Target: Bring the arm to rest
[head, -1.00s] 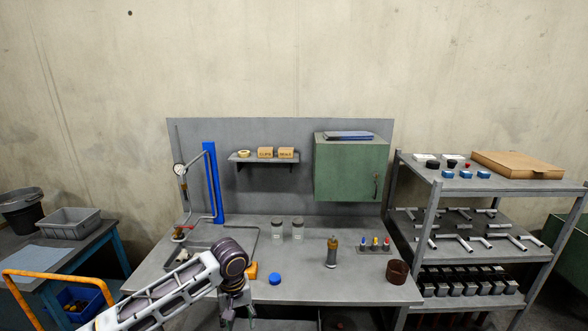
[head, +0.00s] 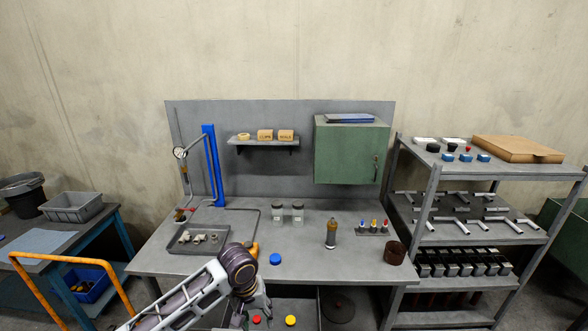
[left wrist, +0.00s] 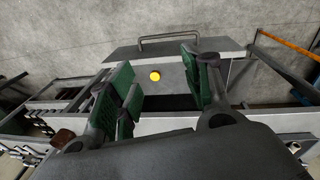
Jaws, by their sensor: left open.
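My left arm comes in from the lower left of the head view, with its dark wrist joint in front of the bench's front edge. My left gripper (head: 252,312) hangs below it, partly cut off by the lower picture edge. In the left wrist view, the left gripper's green-padded fingers (left wrist: 160,82) are spread apart with nothing held between them. A yellow round piece (left wrist: 155,76) shows beyond the gap. The right arm and right gripper do not show.
A loaded rack (head: 425,215) stands right.

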